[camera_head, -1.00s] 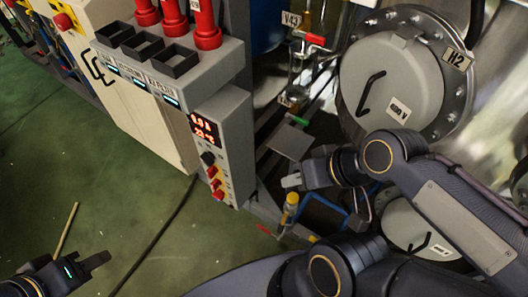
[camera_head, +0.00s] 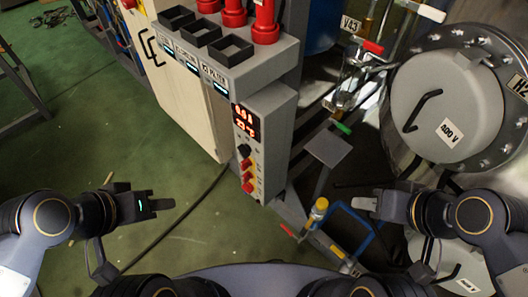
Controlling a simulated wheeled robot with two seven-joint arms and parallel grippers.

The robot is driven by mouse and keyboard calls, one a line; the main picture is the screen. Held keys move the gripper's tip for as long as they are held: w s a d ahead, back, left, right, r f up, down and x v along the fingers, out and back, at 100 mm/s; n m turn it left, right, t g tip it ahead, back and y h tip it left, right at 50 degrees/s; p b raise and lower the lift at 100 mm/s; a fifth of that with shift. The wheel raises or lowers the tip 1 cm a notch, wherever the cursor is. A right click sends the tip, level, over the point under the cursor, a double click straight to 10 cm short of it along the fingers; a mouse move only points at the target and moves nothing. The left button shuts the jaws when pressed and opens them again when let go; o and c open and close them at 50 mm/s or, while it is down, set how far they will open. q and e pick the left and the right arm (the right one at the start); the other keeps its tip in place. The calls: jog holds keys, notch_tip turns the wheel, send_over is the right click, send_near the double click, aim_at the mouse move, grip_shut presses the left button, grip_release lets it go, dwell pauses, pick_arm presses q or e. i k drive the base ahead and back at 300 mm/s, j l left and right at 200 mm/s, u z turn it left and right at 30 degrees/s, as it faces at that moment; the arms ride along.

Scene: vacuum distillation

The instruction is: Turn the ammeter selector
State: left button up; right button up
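The grey ammeter box (camera_head: 274,142) stands right of centre, joined to the big cabinet. Its red-lit display (camera_head: 246,123) is on the upper front. Below it is a black selector knob (camera_head: 244,151), with red knobs (camera_head: 247,176) on a yellow strip under it. My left gripper (camera_head: 164,204) is at the lower left, apart from the box and over the floor; its fingers point right and I cannot tell their gap. My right gripper (camera_head: 360,204) is at the lower right, pointing left, apart from the box; its finger gap is also unclear.
The cabinet (camera_head: 190,105) with open black trays (camera_head: 223,50) and red cylinders stands behind the box. A large round vessel lid (camera_head: 446,100) fills the right. Pipes, a red-handled valve (camera_head: 373,47) and a blue frame (camera_head: 352,240) lie between. Green floor at left is mostly clear.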

aim_at(244, 150)
jog(key=i+j+u, duration=0.15)
jog(key=j+u, duration=0.2)
jog(key=i+j+u, duration=0.15)
jog(key=j+u, duration=0.25)
